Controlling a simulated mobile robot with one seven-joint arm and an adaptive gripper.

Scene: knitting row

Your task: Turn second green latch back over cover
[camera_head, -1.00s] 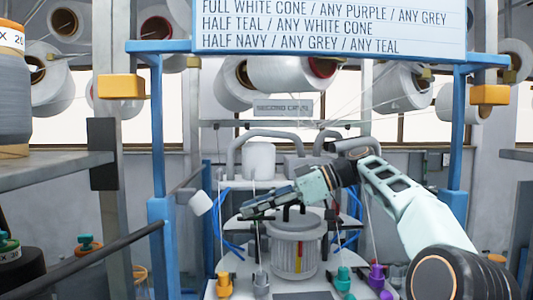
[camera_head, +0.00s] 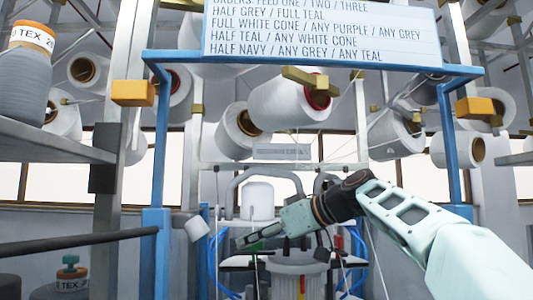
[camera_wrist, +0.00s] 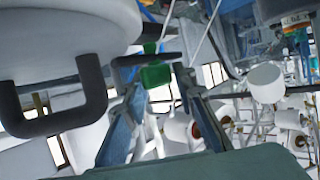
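A green latch (camera_wrist: 155,75) shows in the wrist view on a dark bar, at the gap between my fingertips. My gripper (camera_wrist: 158,90) has its two blue-grey fingers spread apart on either side below it. I cannot tell whether either finger touches it. The round white cover (camera_wrist: 60,35) with a black handle (camera_wrist: 62,120) fills the upper left of that view. In the head view my gripper (camera_head: 258,240) points left, beside and above the ribbed white cylinder (camera_head: 298,270) of the machine. The latch is too small to make out clearly there.
Grey pipes (camera_head: 245,180) and a white canister (camera_head: 257,200) stand behind my gripper. Blue frame posts (camera_head: 157,240) flank the machine. A grey shelf (camera_head: 50,143) and dark rail (camera_head: 80,240) are at the left. Yarn cones (camera_head: 285,100) hang above.

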